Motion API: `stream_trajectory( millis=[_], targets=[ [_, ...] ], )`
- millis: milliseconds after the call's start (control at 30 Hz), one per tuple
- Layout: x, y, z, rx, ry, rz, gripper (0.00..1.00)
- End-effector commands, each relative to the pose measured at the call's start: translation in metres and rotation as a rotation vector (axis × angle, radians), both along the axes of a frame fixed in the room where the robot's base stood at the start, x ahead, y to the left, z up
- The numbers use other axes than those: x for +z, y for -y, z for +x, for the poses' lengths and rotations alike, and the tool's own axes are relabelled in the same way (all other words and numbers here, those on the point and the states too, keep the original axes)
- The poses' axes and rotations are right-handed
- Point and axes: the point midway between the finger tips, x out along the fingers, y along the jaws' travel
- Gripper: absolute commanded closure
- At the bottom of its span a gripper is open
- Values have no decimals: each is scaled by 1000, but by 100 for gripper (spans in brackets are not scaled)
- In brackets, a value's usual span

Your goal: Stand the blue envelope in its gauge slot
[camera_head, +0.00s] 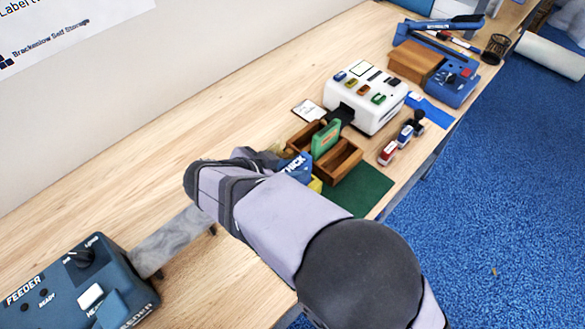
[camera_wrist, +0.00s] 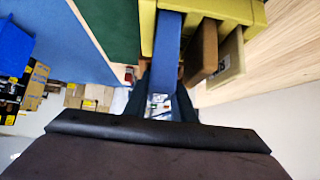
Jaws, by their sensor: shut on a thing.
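The blue envelope (camera_wrist: 168,48) is between the dark fingers of my gripper (camera_wrist: 160,103), which is shut on it. In the wrist view it appears edge-on as a long strip whose far end overlaps the yellow gauge (camera_wrist: 148,22). I cannot tell how deep it sits in a slot. A brown piece (camera_wrist: 205,50) and a tan piece (camera_wrist: 230,57) stand in the gauge beside it. In the head view the blue envelope (camera_head: 298,166) shows just past my wrist, with a bit of the yellow gauge (camera_head: 315,185). My arm hides the fingers and most of the gauge there.
A wooden tray (camera_head: 341,163) holding a green piece (camera_head: 325,139) stands close behind the gauge, near a green mat (camera_head: 362,190). A white machine (camera_head: 366,97) is farther back. A feeder box (camera_head: 75,285) is at lower left. The bench along the wall is clear.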

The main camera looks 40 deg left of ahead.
Motion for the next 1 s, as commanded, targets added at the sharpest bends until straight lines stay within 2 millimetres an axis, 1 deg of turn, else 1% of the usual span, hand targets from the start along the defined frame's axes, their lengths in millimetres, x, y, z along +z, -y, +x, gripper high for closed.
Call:
stream_trajectory(
  millis=[1000],
  targets=[
    [-22, 0, 0, 0, 0, 1, 96]
  ],
)
